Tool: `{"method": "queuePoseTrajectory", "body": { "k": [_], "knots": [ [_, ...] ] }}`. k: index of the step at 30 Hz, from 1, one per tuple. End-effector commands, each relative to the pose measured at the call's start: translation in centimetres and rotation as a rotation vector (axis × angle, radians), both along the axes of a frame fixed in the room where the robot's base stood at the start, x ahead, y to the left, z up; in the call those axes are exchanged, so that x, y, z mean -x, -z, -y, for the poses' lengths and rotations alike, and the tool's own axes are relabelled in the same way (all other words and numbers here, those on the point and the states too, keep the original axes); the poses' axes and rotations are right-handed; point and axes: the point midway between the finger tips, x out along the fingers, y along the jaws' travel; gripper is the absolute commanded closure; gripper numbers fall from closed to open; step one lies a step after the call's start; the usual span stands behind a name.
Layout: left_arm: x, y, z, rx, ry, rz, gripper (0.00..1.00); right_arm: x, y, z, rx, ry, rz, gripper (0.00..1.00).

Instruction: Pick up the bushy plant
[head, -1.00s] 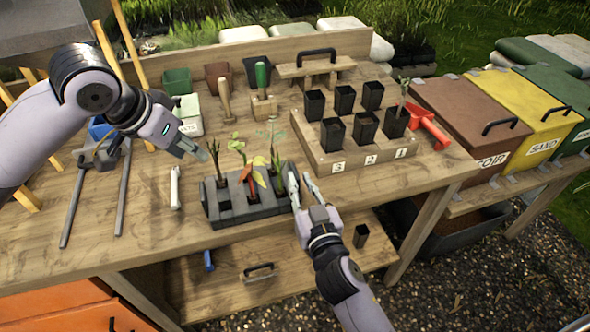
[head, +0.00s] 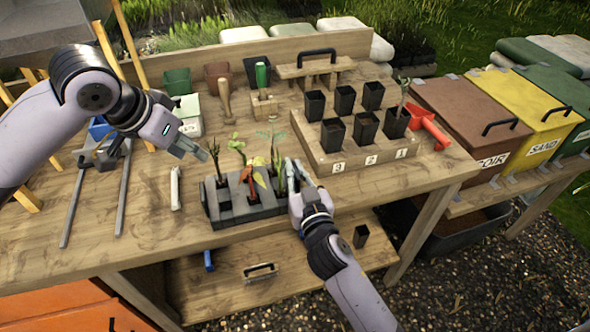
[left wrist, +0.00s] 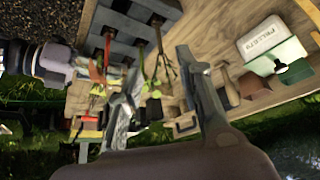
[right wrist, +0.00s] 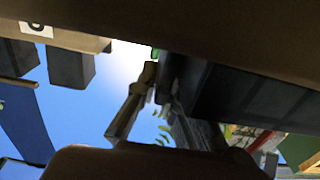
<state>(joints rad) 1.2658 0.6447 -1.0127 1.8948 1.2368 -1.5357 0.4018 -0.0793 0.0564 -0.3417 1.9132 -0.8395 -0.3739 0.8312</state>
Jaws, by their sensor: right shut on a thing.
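A dark grey tray (head: 228,213) holds several plants: a dark, twiggy one (head: 216,165) at the left, a light green seedling (head: 236,146), a red-stemmed one with yellow leaves (head: 248,176), and green ones at the right (head: 276,152). I cannot tell for certain which is the bushy plant. My left gripper (head: 203,152) is open and empty beside the twiggy plant; its spread fingers (left wrist: 160,95) show in the left wrist view. My right gripper (head: 291,174) is shut at the tray's right end, apparently on its wall; the exact contact is hidden.
A wooden stand (head: 352,160) with several black pots lies to the right, with a red scoop (head: 432,131) beside it. A white tube (head: 176,188) and a metal-railed device (head: 100,155) lie to the left. Wooden-handled tools (head: 225,98) stand behind. The bench front is bare.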

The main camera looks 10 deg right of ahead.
Motion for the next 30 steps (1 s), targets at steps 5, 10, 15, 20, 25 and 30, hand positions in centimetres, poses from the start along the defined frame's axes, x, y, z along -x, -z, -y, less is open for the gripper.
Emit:
{"method": "queuePoseTrajectory", "body": {
  "k": [5,10,15,20,25,30],
  "knots": [
    [0.0,0.0,0.0,0.0,0.0,0.0,0.67,0.0,0.0,0.0,0.0,0.0,0.0,1.0],
    [0.0,0.0,0.0,0.0,0.0,0.0,0.67,0.0,0.0,0.0,0.0,0.0,0.0,1.0],
    [0.0,0.0,0.0,0.0,0.0,0.0,0.7,0.0,0.0,0.0,0.001,0.0,0.0,1.0],
    [0.5,0.8,0.7,0.061,-0.026,-0.044,0.7,0.0,0.0,0.0,0.001,0.0,0.0,1.0],
    [2.2,3.0,3.2,0.308,-0.156,-0.23,0.7,0.0,0.0,0.0,0.001,0.0,0.0,1.0],
    [4.1,4.5,5.5,0.651,-0.387,-0.535,0.7,0.0,0.0,0.0,0.001,0.0,0.0,1.0]
  ]
}}
